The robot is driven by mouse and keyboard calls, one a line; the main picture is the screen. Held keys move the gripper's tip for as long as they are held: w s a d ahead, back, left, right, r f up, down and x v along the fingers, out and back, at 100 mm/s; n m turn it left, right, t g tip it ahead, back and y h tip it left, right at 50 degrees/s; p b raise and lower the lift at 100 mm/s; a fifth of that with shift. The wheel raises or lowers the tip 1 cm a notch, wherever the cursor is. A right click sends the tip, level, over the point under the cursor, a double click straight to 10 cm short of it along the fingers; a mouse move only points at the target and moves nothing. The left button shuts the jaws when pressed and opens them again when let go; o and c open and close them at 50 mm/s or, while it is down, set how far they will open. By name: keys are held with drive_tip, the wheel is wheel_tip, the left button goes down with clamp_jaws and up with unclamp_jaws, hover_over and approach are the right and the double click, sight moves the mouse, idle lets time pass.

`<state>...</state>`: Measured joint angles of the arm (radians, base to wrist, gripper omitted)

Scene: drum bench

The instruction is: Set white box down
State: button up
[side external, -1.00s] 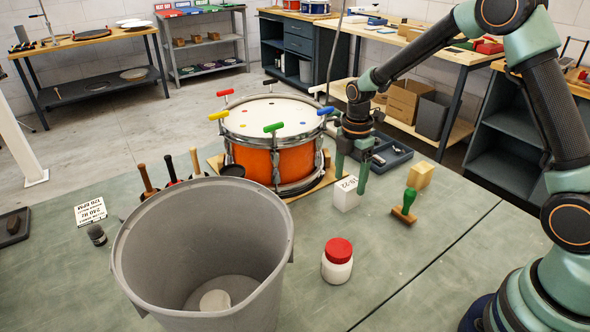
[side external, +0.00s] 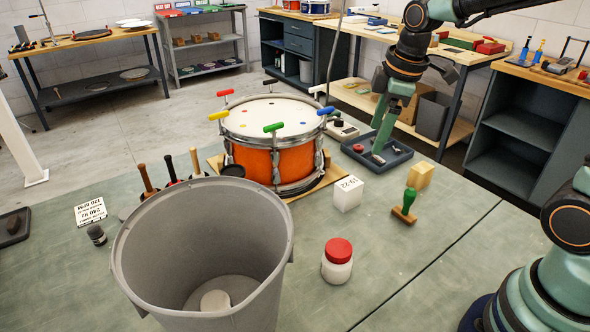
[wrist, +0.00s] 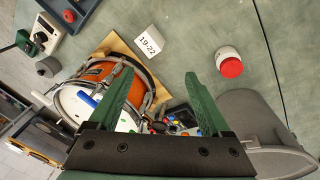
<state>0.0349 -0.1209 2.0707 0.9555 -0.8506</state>
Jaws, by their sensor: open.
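The white box (side external: 347,194) stands upright on the green bench top (side external: 300,250), just right of the orange drum (side external: 270,140). Dark printing reading 19-22 shows on its top, also in the wrist view (wrist: 149,41). My gripper (side external: 378,148) is raised above and behind the box, over the dark tray, and apart from the box. In the wrist view my gripper (wrist: 155,85) has its two green fingers spread with nothing held between them.
A dark tray (side external: 400,155) lies behind the box. A green-handled stamp (side external: 405,206) and a yellow block (side external: 420,174) are to its right. A red-lidded jar (side external: 337,262) and a large grey bin (side external: 125,250) stand in front.

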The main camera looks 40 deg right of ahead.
drive_tip(key=s+a+r+m+t, duration=0.1)
drive_tip(key=s+r+m+t, duration=0.1)
drive_tip(key=s+m, duration=0.6)
drive_tip(key=shift+s+a+r+m+t, duration=0.2)
drive_tip(key=shift+s+m+t, duration=0.2)
drive_tip(key=shift+m, duration=0.3)
idle(0.5)
